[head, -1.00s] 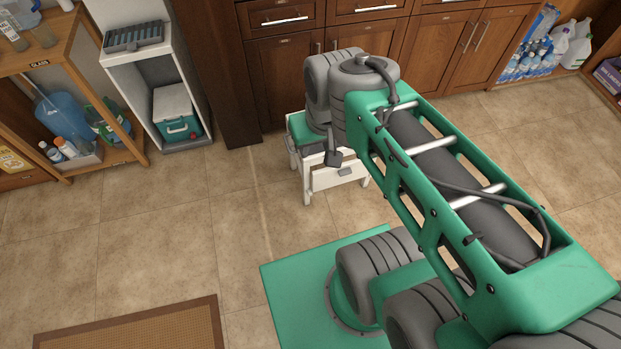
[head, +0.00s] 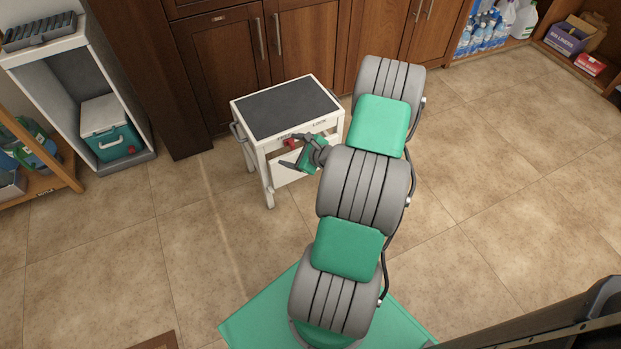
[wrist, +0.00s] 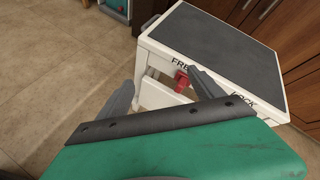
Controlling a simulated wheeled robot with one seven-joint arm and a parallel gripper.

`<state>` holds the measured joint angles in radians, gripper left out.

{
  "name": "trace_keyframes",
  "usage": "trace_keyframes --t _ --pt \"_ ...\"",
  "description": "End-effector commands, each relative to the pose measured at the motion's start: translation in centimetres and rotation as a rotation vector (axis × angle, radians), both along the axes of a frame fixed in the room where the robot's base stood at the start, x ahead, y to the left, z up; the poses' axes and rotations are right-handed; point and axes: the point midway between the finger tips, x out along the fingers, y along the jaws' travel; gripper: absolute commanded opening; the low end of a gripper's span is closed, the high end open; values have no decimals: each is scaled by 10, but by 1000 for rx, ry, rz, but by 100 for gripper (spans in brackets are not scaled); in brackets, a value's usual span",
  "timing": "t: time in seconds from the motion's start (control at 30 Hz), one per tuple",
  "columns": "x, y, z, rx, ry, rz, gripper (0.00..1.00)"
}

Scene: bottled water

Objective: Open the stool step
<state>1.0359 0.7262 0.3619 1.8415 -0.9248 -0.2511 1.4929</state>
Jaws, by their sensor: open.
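The white stool (head: 247,143) stands upright in front of the cabinets, its dark grey top (head: 287,105) clear. A red knob (head: 290,143) sits on its front rail; in the wrist view the red knob (wrist: 181,80) lies between the words FREE and LOCK. A white lower panel (head: 290,172) shows under the rail, partly hidden by my gripper. My gripper (head: 293,158) is just in front of the stool's front. In the wrist view my gripper (wrist: 161,80) is open, its two fingers apart with the knob beyond and nearer the right finger. I cannot tell whether they touch.
Brown cabinets (head: 220,70) stand close behind the stool. A grey-white shelf unit (head: 75,90) with a teal cooler (head: 112,138) is to the left. Water bottles (head: 480,35) stand at the back right. The tiled floor (head: 500,180) is bare on both sides.

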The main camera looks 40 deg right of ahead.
Motion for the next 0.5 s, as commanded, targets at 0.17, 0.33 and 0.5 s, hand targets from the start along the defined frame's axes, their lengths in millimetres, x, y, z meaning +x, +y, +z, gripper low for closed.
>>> trace_keyframes --t 0.17,0.33,0.5 --pt "-47 -66 -101 365 -141 -447 76" --pt "-51 -80 -113 444 -183 -540 76" --pt "-22 -85 -126 441 -181 -533 76"
